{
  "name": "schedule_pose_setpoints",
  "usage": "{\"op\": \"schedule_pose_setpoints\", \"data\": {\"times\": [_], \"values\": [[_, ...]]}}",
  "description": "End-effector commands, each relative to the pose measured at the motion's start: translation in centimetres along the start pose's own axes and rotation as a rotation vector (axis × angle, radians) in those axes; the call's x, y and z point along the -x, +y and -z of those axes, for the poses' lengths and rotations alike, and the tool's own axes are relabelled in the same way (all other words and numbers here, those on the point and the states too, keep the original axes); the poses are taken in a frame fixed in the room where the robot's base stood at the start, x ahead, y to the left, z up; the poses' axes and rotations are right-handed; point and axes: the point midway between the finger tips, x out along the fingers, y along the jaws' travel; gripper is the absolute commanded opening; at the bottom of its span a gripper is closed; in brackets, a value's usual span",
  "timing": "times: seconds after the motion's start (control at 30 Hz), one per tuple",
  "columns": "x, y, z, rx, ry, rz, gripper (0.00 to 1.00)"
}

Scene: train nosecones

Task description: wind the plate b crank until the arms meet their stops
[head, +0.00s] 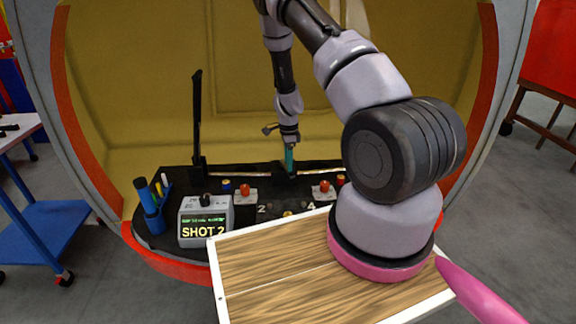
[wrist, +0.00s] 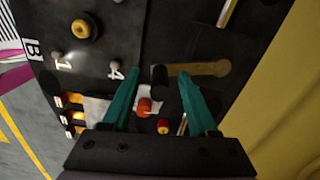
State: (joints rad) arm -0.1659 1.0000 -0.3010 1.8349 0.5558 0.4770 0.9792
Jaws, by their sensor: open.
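In the wrist view, a crank with a brass arm (wrist: 200,69) and an upright black knob (wrist: 159,79) sits on the dark plate (wrist: 108,40), whose left edge bears a white letter B. My gripper (wrist: 157,73) is open, its two teal fingers on either side of the knob. I cannot tell whether either finger touches it. In the head view my gripper (head: 289,160) points down at the middle of the dark panel (head: 160,187); the crank is hidden there. Thin pale bars (head: 236,171) run left and right of the gripper; I cannot tell their exact position against any stops.
A grey box reading SHOT 2 (head: 206,222) and a blue holder with pens (head: 152,214) stand on the panel's left. Red buttons (head: 245,189) sit along its front. A tall black post (head: 197,120) rises behind. A blue cart (head: 40,225) stands left.

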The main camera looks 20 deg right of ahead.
Motion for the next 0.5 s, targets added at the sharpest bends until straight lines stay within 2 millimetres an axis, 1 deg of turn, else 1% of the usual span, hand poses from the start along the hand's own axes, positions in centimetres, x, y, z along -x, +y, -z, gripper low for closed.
{"op": "schedule_pose_setpoints", "data": {"times": [0.03,0.1,0.3,0.4,0.5], "values": [[1.1,-0.1,-0.1,0.000,-0.001,0.003,0.60],[2.6,-0.1,-0.1,0.001,-0.001,0.003,0.60],[6.5,0.0,-0.2,0.001,-0.002,0.002,0.60],[7.9,0.0,-0.2,0.002,-0.002,0.001,0.60],[8.7,0.0,-0.2,0.001,-0.002,0.000,0.60]]}}
